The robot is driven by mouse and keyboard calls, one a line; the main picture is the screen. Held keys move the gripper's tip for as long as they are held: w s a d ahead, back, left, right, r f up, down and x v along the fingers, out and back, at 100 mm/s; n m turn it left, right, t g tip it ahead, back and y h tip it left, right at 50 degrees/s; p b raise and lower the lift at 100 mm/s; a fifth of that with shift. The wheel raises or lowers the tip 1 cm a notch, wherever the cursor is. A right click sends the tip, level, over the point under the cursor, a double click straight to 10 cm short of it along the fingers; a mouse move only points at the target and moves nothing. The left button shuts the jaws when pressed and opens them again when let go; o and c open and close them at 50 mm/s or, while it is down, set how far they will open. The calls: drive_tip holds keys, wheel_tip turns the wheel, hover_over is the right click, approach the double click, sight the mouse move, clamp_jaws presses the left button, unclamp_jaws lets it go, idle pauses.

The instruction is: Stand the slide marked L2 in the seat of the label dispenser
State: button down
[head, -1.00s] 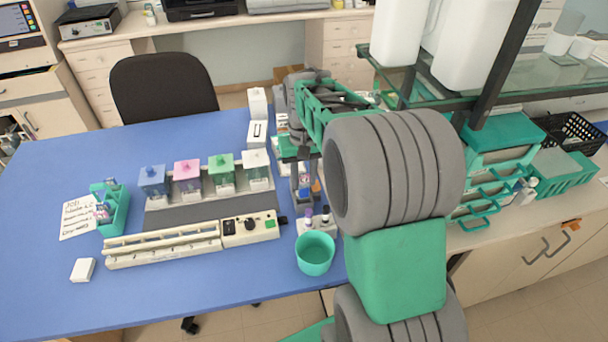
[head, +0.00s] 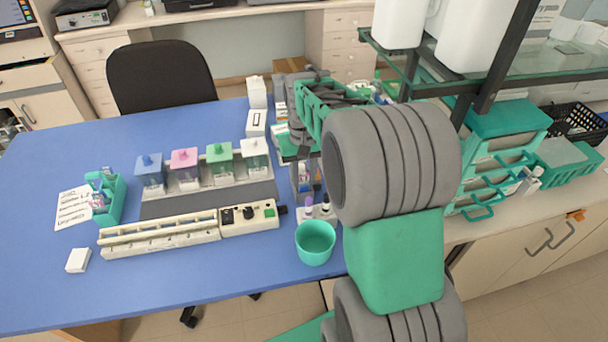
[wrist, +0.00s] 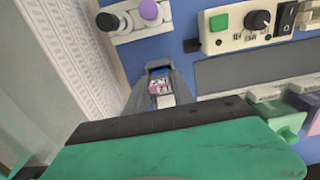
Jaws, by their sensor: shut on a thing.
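My gripper (wrist: 160,82) points down at the blue table and is shut on a small slide (wrist: 160,88) with a pink-purple patch and a white part. Its mark is too small to read. In the head view my gripper (head: 301,182) is above the right part of the table, behind the teal cup, and the slide cannot be made out there. I cannot tell for sure which thing is the label dispenser; a white box with a dark slot (head: 256,122) stands at the back of the table, left of my gripper. The dispenser's seat is not clearly visible.
A teal cup (head: 315,242) stands at the front right, by small bottles with purple and black caps (wrist: 148,10). Left are a control strip (head: 160,234), a row of staining jars (head: 184,171) and a teal slide rack (head: 108,200). A glass shelf (head: 540,70) overhangs on the right.

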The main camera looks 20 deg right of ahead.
drive_tip(key=shift+f, duration=0.3)
drive_tip(key=c, duration=1)
unclamp_jaws()
wheel_tip(320, 180, up, 8)
drive_tip(key=shift+f+b, duration=0.1)
drive_tip(key=shift+b, duration=0.45)
